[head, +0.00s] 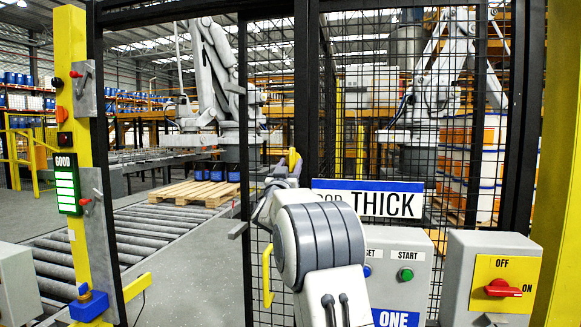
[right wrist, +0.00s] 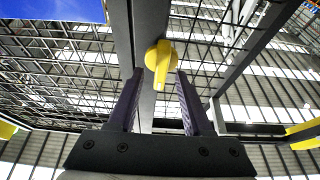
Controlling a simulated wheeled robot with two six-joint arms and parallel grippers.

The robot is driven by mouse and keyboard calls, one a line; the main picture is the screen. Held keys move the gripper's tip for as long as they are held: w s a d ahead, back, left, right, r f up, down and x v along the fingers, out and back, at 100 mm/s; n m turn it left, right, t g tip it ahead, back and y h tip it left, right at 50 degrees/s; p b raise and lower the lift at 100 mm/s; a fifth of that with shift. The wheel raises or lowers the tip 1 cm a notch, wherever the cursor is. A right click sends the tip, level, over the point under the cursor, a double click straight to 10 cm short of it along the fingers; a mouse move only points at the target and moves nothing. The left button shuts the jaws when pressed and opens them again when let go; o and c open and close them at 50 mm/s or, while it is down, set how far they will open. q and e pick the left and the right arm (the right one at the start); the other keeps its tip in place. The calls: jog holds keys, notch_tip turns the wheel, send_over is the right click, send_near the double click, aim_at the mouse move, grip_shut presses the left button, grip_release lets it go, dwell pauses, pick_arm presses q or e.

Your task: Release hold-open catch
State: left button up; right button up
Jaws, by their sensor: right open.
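A yellow turn-knob, which looks like the hold-open catch (right wrist: 160,60), sits on a dark post (right wrist: 150,25) in the right wrist view. Its tapered lever points down toward the space between my fingers. In the head view a bit of the yellow catch (head: 292,158) shows at the post, partly hidden by my right gripper (head: 288,163). My right gripper is open, its two fingers (right wrist: 160,100) spread on either side of the lever's lower end. I cannot tell whether either finger touches it. My left gripper is not in view.
Right of my arm stand a grey START box (head: 408,262) and a box with a red OFF/ON switch (head: 503,288). A yellow handle (head: 267,275) is left of my arm. Mesh fence (head: 345,130) surrounds the post. Left, beyond a gap, are a roller conveyor (head: 70,268) and wooden pallet (head: 193,192).

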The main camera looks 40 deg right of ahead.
jog(key=b+v, duration=0.4)
jog(key=v, duration=0.5)
jog(key=shift+a+f, duration=0.1)
